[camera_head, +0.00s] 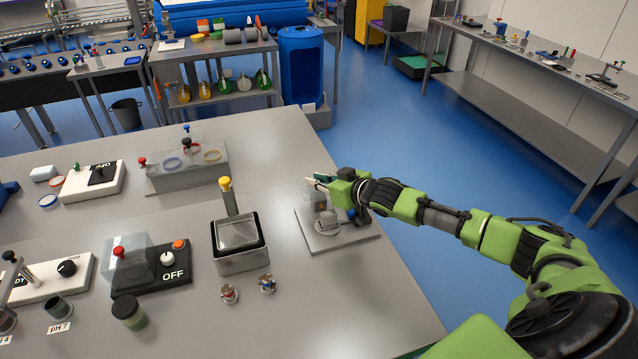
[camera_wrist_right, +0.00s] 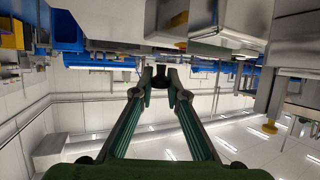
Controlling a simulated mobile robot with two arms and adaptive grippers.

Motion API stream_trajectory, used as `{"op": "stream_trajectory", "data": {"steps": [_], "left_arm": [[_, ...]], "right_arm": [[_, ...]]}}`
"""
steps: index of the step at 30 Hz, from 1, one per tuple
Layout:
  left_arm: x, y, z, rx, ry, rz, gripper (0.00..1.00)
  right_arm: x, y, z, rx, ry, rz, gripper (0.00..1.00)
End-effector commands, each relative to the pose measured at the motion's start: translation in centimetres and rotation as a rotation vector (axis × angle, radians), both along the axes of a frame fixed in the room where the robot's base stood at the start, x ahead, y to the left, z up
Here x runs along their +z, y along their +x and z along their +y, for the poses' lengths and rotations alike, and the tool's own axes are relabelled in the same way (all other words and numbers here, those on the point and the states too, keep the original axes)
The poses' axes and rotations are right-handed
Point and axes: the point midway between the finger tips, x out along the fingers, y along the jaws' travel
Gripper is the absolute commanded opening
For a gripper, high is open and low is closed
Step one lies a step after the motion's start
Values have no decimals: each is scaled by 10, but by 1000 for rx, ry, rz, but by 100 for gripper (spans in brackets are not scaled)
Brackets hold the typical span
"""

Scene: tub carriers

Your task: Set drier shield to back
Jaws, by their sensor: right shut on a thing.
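A small device on a square grey base plate (camera_head: 350,238) stands at the right edge of the bench, with a clear panel (camera_head: 310,195) at its left side, which looks like the drier shield. My right gripper (camera_head: 322,180) reaches in from the right over the top of this device. In the right wrist view the gripper (camera_wrist_right: 160,80) has its fingertips close together on a small dark piece; what part this is cannot be made out. The gripper and wrist hide part of the device. My left gripper is not in view.
A black switch box (camera_head: 165,268) marked OFF has a clear cover (camera_head: 128,262). The bench's front right is bare.

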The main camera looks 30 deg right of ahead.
Motion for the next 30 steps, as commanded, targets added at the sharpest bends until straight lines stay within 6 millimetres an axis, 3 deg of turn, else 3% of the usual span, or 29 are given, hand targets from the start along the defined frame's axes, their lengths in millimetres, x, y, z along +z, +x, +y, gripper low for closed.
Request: {"op": "stream_trajectory", "data": {"steps": [5,6,7,20,30], "left_arm": [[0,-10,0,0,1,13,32],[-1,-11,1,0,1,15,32],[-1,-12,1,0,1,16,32],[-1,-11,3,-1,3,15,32],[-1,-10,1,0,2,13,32]], "right_arm": [[4,1,-2,-2,-2,-5,0],[4,1,-2,-3,-3,-7,24],[4,1,-2,-3,-3,-7,32],[4,-3,-2,-2,-2,-3,32],[17,-41,-9,-2,-3,1,32]]}}
